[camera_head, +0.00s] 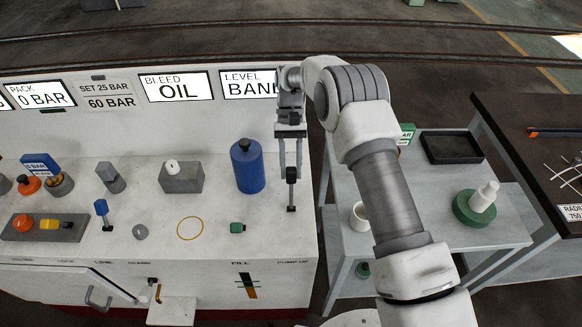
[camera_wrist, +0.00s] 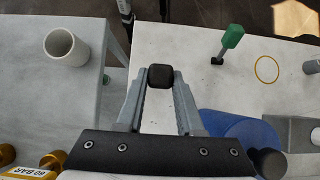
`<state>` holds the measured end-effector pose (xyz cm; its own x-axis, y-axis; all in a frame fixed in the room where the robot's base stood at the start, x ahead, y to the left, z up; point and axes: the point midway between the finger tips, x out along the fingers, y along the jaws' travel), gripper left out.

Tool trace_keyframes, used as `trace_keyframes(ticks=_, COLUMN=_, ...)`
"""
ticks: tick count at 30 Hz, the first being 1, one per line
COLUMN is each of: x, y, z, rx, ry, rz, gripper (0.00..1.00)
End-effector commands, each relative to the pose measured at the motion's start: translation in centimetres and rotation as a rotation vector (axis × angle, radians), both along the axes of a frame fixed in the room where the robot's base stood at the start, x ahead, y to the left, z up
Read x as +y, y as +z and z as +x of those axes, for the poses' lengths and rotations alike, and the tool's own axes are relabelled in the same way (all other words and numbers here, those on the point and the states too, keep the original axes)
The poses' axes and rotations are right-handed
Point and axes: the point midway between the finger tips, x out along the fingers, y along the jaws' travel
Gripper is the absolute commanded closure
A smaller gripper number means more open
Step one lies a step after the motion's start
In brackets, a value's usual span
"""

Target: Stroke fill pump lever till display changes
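A short upright lever with a black knob (camera_head: 291,174) stands near the right edge of the white bench, behind lettering that seems to read "PUMP UP". My gripper (camera_head: 291,168) reaches down over it, its two fingers on either side of the knob. In the wrist view the knob (camera_wrist: 160,77) fills the gap between the fingertips, and my gripper (camera_wrist: 160,82) appears shut on it. The lever's shaft is hidden there. The display (camera_head: 248,85) behind reads "LEVEL" with "BAN" and a cut-off letter; my arm hides its right end.
A blue cylinder (camera_head: 248,168) stands close left of my gripper. A green-handled piece (camera_head: 237,228) is in front of it, near a yellow ring (camera_head: 190,229). A grey side table (camera_head: 425,225) on the right holds a white cup (camera_head: 360,217) and a black tray (camera_head: 452,147).

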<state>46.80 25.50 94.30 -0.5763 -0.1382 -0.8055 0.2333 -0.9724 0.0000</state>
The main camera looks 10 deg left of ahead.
Motion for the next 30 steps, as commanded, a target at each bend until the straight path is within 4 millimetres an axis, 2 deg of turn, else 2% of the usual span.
trace_keyframes(ticks=1, x=0.0, y=0.1, z=0.0, rx=-0.002, ry=0.0, rz=0.0, gripper=0.54)
trace_keyframes(ticks=4, x=0.0, y=0.0, z=0.0, rx=-0.001, ry=0.0, rz=0.0, gripper=0.36)
trace_keyframes(ticks=5, x=0.0, y=0.0, z=0.0, rx=-0.001, ry=0.0, rz=0.0, gripper=0.35)
trace_keyframes(ticks=17, x=0.1, y=0.4, z=0.4, rx=-0.002, ry=0.0, rz=0.0, gripper=0.35)
trace_keyframes(ticks=30, x=0.8, y=4.5, z=3.4, rx=-0.003, ry=0.0, rz=0.001, gripper=0.35)
